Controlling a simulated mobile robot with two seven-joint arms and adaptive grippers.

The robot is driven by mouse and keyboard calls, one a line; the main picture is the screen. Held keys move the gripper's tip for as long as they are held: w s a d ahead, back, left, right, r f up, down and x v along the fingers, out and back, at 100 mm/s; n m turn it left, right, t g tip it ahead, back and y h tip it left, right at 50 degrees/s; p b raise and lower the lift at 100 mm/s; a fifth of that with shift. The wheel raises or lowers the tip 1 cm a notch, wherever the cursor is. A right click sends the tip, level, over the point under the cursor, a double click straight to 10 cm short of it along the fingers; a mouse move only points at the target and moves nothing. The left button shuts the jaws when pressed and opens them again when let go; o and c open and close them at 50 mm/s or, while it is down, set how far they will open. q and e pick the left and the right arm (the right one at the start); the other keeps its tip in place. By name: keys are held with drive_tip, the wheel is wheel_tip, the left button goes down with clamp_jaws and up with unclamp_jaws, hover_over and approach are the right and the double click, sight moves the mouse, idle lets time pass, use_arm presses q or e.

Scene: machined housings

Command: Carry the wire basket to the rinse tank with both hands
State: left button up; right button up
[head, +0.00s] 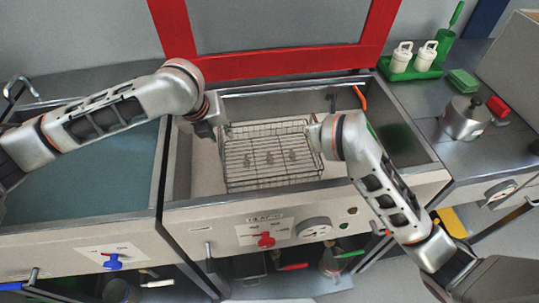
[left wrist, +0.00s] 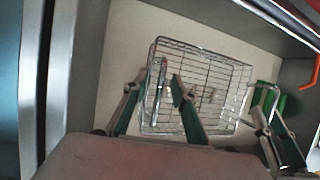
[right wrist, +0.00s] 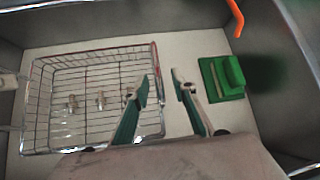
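The wire basket (head: 270,170) sits level in the middle, pale-floored tank. It holds a few small clear parts (right wrist: 101,99), which show in the right wrist view. My left gripper (left wrist: 158,95) is open at the basket's left end, with the upright wire handle (left wrist: 154,90) between its fingers. My right gripper (right wrist: 160,88) is open at the right end, with that side's rim (right wrist: 157,70) between its fingers. In the head view, both fingertip pairs are mostly hidden by my wrists. The left tank (head: 80,185) holds blue-green liquid; no label on it is readable.
A divider wall (head: 160,175) stands between the two tanks. A green block (right wrist: 222,78) lies on the tank floor right of the basket. An orange hook (head: 360,97) hangs at the back wall. A green tray (head: 410,70) with white bottles stands on the right counter.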

use_arm(q)
clamp_jaws()
use_arm(e)
clamp_jaws()
use_arm(q)
drive_tip(key=shift+r, duration=0.15)
use_arm(e)
drive_tip(key=shift+r, duration=0.2)
